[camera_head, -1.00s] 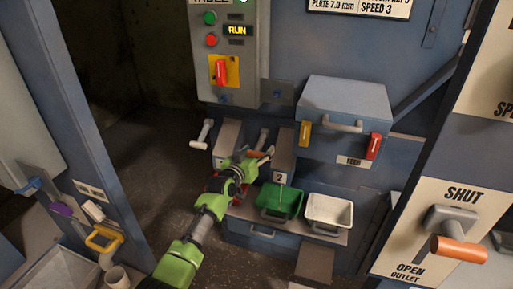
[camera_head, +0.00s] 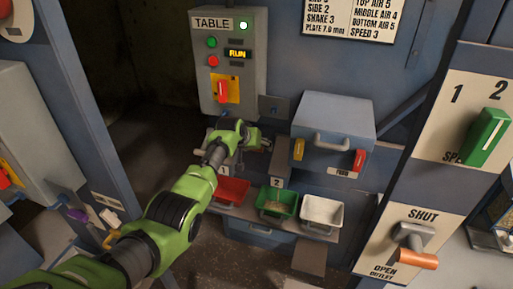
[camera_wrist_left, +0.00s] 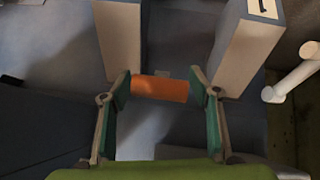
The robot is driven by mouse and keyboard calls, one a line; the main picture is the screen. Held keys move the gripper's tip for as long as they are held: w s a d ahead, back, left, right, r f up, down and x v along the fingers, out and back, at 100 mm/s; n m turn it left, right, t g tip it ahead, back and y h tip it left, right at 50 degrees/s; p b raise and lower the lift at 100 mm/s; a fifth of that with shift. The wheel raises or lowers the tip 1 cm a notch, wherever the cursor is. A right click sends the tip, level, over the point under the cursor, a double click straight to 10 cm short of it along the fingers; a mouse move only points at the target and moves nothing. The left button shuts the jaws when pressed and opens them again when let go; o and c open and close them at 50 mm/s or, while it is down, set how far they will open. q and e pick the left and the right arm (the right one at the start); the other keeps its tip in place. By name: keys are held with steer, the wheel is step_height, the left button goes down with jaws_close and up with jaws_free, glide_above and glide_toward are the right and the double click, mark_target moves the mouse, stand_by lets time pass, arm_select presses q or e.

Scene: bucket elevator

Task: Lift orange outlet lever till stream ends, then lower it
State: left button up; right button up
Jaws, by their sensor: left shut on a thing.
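My left gripper (camera_head: 264,144) is at the outlet fronts above the trays, beside the blue feed box. In the head view my arm hides this handle. A green tray (camera_head: 277,215) below holds some grainy material. I cannot make out a falling stream. Another orange-handled lever (camera_head: 418,259) is on the right panel marked SHUT, OPEN and OUTLET, apart from my gripper. My right gripper is not in view.
A red tray (camera_head: 232,203) and a white tray (camera_head: 323,227) flank the green one. The feed box (camera_head: 333,118) is right of my gripper. The control box (camera_head: 229,62) above reads RUN. A white lever (camera_wrist_left: 289,75) is at the wrist view's right.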

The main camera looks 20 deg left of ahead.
arm_select(q)
steer(key=shift+w+r+t, duration=0.15)
steer(key=shift+w+r, duration=0.2)
steer(key=shift+r, duration=0.3)
steer(key=shift+w+r+t, duration=0.15)
steer(key=shift+w+r, duration=0.2)
steer(key=shift+r, duration=0.3)
steer(key=o, duration=1.6)
steer(key=shift+f, duration=0.25)
steer(key=shift+s, duration=0.1)
steer(key=shift+v, duration=5.95)
